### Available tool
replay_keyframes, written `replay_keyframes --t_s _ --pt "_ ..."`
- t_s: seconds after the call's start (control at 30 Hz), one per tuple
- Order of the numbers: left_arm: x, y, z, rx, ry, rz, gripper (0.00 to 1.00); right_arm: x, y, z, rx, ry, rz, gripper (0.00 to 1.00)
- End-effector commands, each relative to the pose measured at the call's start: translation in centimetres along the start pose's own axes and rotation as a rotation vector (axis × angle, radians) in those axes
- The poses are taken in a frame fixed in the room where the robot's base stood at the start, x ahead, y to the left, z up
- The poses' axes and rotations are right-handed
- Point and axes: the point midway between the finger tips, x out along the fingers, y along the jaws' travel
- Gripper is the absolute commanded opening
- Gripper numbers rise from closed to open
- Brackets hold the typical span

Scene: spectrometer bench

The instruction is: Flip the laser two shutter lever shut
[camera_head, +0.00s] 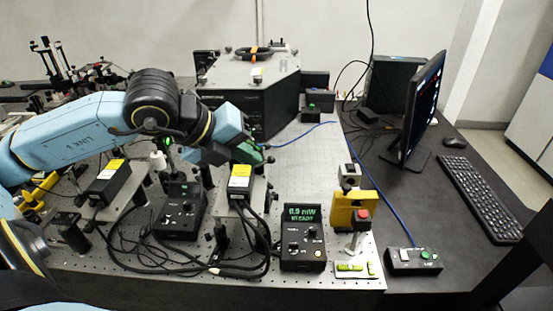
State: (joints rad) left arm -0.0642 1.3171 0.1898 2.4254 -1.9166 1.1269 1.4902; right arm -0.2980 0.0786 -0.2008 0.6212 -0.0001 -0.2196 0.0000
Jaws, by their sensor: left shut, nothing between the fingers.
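Two black laser boxes with yellow labels stand on the bench: one on the left (108,181) and one near the middle (240,182). I cannot read which is laser two. My left gripper (262,157) is shut and empty, just behind and above the middle laser box. Its fingers point to the right. The shutter lever cannot be made out; the gripper and wrist cover the area behind the middle box. I cannot tell whether the fingers touch anything. My right gripper is not in view.
Controller boxes stand in front, one with a lit green display (303,224) and one to the left (181,212). Black cables loop between them. A large grey-topped instrument (248,85) stands behind. A yellow mount (352,211) is at right. The perforated bench top (312,160) is clear right of the gripper.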

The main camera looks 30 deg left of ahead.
Motion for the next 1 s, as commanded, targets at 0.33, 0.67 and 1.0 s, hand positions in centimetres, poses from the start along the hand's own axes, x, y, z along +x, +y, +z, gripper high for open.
replay_keyframes --t_s 0.33,0.67,1.0 --pt "-0.8 1.1 1.7 0.006 -0.077 0.090 0.00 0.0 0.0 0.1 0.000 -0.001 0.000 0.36" --pt "-0.5 0.9 1.7 0.006 -0.074 0.086 0.00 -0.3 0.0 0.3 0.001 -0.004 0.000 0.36" --pt "1.4 1.0 1.9 0.007 -0.074 0.085 0.00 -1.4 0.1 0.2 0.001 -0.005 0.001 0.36"
